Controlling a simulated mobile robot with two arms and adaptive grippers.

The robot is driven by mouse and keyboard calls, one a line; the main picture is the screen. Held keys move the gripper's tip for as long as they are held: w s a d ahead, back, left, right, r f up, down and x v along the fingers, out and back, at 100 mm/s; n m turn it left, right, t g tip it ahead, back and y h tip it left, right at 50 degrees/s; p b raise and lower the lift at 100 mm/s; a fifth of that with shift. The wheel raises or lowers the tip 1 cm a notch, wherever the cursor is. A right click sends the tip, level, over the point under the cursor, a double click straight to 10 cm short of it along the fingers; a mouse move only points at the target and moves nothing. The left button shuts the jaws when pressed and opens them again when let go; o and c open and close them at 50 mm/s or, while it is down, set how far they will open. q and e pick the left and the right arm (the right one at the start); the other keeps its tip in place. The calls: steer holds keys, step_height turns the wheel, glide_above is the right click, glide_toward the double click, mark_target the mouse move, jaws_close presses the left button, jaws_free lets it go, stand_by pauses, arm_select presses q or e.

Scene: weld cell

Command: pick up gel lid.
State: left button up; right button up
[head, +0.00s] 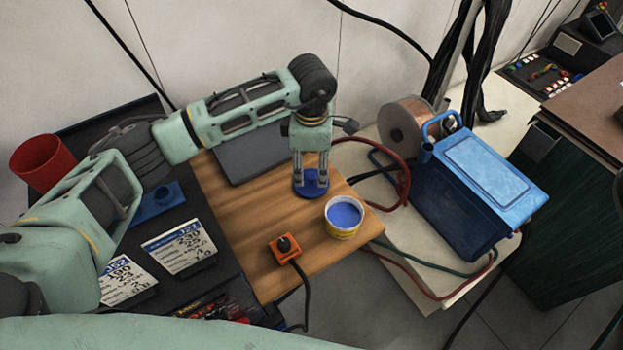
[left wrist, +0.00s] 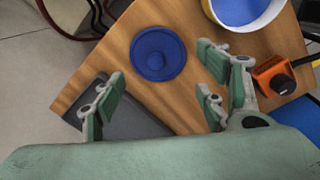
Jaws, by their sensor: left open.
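The gel lid is a round blue disc with a raised centre (head: 309,190). It lies flat on the wooden table top, and shows in the left wrist view (left wrist: 158,53). My left gripper (head: 311,172) points down over the lid in the head view, its fingers apart. In the left wrist view the left gripper (left wrist: 160,92) has its fingers spread to either side, with nothing between them. The lid lies just beyond the fingertips there. A tub of blue gel (head: 343,217) stands open to the right of the lid. My right gripper is not in view.
An orange box with a black knob (head: 285,248) and cable sits near the table's front edge. A blue machine (head: 470,190), a wire spool (head: 405,125) and red hoses are to the right.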

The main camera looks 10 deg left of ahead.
mark_target(311, 188)
arm_select(q)
steer(key=f+p, duration=0.2)
steer(key=f, duration=0.5)
steer(key=shift+s+f, duration=0.2)
steer(key=shift+s, duration=0.2)
steer(key=c, duration=0.9)
steer(key=shift+c, duration=0.5)
